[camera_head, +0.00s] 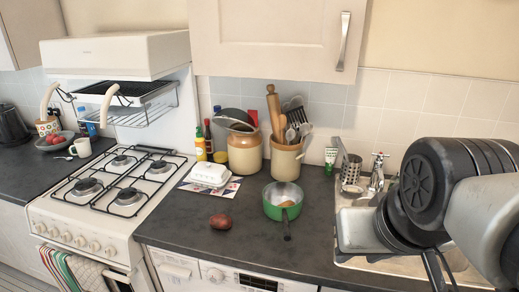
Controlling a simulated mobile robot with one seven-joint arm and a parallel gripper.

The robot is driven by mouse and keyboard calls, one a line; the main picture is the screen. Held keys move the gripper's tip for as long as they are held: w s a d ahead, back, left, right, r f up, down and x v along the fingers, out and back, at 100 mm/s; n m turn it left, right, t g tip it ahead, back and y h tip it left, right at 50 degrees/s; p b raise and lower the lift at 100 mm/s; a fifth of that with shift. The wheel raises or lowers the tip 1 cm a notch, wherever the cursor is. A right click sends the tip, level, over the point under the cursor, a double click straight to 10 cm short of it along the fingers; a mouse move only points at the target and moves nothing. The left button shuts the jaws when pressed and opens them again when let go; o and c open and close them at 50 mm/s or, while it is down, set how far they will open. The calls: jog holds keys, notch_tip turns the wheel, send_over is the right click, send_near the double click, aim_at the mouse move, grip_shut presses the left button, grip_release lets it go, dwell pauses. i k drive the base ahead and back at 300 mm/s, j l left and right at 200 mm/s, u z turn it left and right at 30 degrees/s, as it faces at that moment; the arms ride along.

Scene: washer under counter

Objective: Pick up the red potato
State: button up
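The red potato (221,221) lies on the dark countertop near its front edge, left of a green pan (275,208). It is reddish-brown and oval, and nothing covers it. Part of my arm shows large at the right edge.
A white gas stove (105,195) is left, and a sink (360,225) is right. The counter around the potato is clear.

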aim_at(219, 222)
jog(key=i+j+z, duration=0.1)
jog(key=j+z, duration=0.25)
jog(key=j, duration=1.75)
jog(key=i+z, duration=0.05)
